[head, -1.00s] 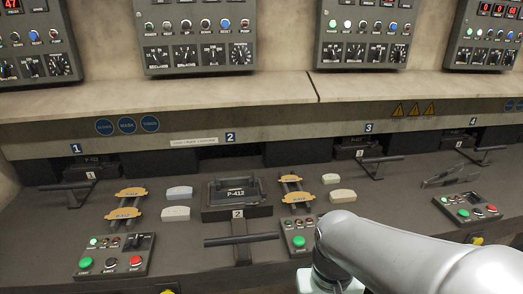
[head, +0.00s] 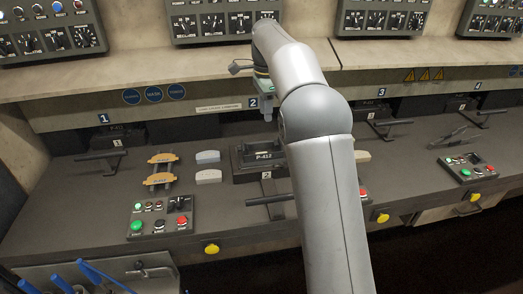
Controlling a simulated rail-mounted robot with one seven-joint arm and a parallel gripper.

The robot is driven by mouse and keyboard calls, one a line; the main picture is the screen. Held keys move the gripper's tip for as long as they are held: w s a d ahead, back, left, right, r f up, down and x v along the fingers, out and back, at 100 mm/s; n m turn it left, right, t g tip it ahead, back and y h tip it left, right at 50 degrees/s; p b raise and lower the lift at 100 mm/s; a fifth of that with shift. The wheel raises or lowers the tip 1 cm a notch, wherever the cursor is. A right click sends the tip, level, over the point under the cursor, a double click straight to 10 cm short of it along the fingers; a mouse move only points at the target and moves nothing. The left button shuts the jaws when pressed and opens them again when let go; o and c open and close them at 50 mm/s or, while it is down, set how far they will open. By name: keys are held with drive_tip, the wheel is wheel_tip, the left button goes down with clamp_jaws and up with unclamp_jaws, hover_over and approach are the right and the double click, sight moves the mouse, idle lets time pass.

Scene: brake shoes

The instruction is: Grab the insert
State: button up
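The insert looks to be the dark block marked P-412 (head: 250,163), which sits on the bench at station 2, pulled out in front of its slot. Its front has a tab numbered 2. My arm covers its right side in the head view. My gripper (head: 268,117) hangs just above and behind the block's right part, pointing down, and appears apart from it. The fingers are small and partly hidden, so I cannot tell whether they are open or shut.
A black T-handle (head: 270,199) stands in front of the block. On its left are two pale pads (head: 208,157), tan brake shoes on a rack (head: 161,169) and a button panel (head: 160,216). The control cabinets (head: 222,15) and a ledge rise behind. My arm hides things to the right.

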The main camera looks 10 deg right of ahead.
drive_tip(key=w, duration=0.1)
drive_tip(key=m, duration=0.1)
approach(262, 149)
drive_tip(key=s, duration=0.2)
drive_tip(key=s+f, duration=0.1)
drive_tip(key=s, duration=0.2)
drive_tip(key=shift+s+a+f+p, duration=0.15)
drive_tip(key=shift+s+a+p, duration=0.15)
drive_tip(key=shift+s+p, duration=0.1)
drive_tip(key=shift+s+f+p, duration=0.15)
drive_tip(key=shift+f+p, duration=0.6)
drive_tip(key=shift+f, duration=1.95)
drive_tip(key=shift+c, duration=0.3)
clamp_jaws()
